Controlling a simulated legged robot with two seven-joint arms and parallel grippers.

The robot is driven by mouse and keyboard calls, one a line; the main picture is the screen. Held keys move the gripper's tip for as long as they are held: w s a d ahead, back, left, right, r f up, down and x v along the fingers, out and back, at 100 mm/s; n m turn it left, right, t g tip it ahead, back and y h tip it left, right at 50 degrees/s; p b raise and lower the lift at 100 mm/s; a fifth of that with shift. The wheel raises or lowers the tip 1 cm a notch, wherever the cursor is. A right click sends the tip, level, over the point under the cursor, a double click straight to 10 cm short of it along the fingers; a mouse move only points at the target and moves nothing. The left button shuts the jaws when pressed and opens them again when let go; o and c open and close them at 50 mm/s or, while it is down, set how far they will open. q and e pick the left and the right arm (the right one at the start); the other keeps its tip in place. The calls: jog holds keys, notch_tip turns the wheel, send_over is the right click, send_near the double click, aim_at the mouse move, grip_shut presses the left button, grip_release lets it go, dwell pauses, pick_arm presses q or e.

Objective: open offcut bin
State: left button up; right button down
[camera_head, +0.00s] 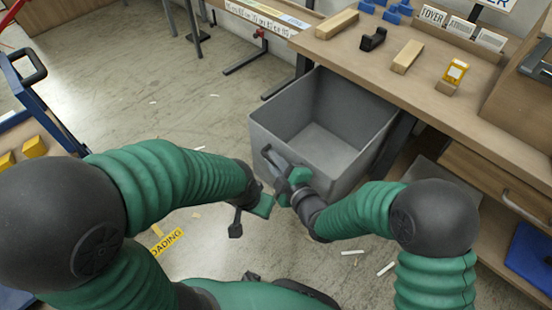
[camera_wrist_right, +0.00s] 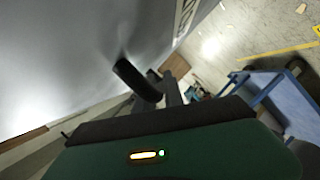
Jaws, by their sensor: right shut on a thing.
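The grey offcut bin (camera_head: 345,155) stands out from under the workbench, its open top facing up, and its inside looks empty. A dark handle (camera_head: 272,158) sits on its front face; it also shows in the right wrist view (camera_wrist_right: 137,82). My right gripper (camera_head: 284,178) is shut on the handle, with the contact partly hidden by the gripper itself. My left gripper (camera_head: 250,216) hangs over the floor left of the right gripper, its fingers apart and empty, not touching the bin.
The wooden workbench (camera_head: 440,90) carries wood blocks, blue pieces and a yellow item. A drawer (camera_head: 500,185) with a handle is at the right. A blue cart (camera_head: 40,100) stands at the left. Light scraps lie on the otherwise clear floor (camera_head: 150,80).

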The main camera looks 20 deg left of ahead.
jog(key=shift+d+f, duration=0.1)
jog(key=shift+f, duration=0.1)
jog(key=c, duration=1.7)
grip_release()
jog(key=shift+r, duration=0.15)
jog(key=p+v, duration=1)
jog(key=v, duration=0.6)
jog(key=shift+s+d+p, duration=0.2)
jog(key=shift+d+p, duration=0.1)
